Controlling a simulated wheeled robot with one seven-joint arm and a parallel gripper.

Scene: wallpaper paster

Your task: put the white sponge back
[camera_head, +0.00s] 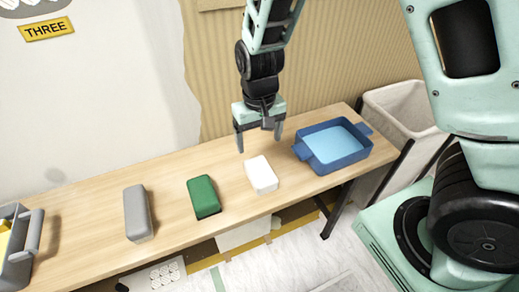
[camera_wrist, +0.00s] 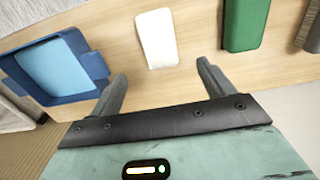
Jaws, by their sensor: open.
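The white sponge (camera_head: 262,174) lies on the wooden table between the green sponge and the blue tray. In the wrist view the white sponge (camera_wrist: 157,37) lies ahead of the space between my fingers. My gripper (camera_head: 260,143) is open and empty above the table, pointing down, close behind the white sponge and apart from it. Its two fingers also show in the wrist view (camera_wrist: 162,90), spread wide.
A green sponge (camera_head: 203,197) and a grey block (camera_head: 138,213) lie to the left. A blue tray (camera_head: 345,163) with light blue inside stands right. A grey caddy (camera_head: 20,262) is at far left. A pale bin (camera_head: 400,110) stands beyond the table's right end.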

